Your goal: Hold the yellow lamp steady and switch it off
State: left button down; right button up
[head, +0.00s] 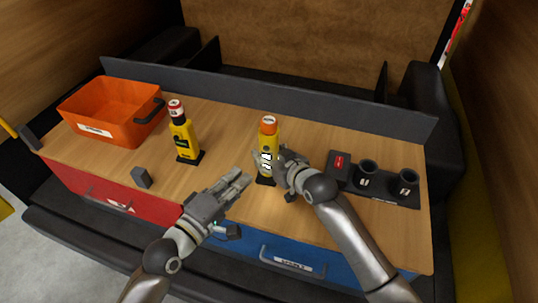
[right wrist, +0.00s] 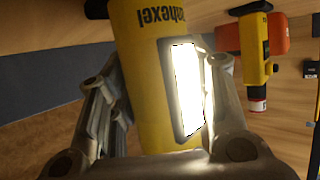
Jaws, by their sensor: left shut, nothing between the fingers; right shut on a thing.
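The yellow lamp (head: 268,136) stands upright on the wooden bench top, with an orange cap and a lit white panel on its side. It fills the middle of the right wrist view (right wrist: 150,70), where the panel glows brightly. My right gripper (head: 279,161) is shut on the lamp from its right side, with fingers on either side of the body. My left gripper (head: 243,179) is shut and empty, in front and to the left of the lamp, apart from it. The lamp's switch cannot be made out.
Another yellow device (head: 184,142) with a red-and-white top stands to the left. An orange bin (head: 105,132) is at the far left, a small grey block (head: 141,178) near the front edge. A black holder with cups (head: 383,190) stands at right. A dark panel (head: 270,92) borders the back.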

dwell(0.9)
pick_arm(q)
notch_tip(320, 180, up, 3)
jog(key=w+d+m+g, duration=0.25)
jog(key=m+g, duration=0.35)
jog(key=m, duration=0.9)
pick_arm(e)
jog(key=shift+f, duration=0.1)
pick_arm(q)
jog(key=s+a+r+m+g+y, duration=0.1)
jog(key=a+r+m+g+y, duration=0.2)
jog(key=m, duration=1.2)
jog(key=shift+s+a+r+g, duration=0.35)
jog(key=shift+a+r+g, duration=0.35)
jog(key=shift+a, duration=0.55)
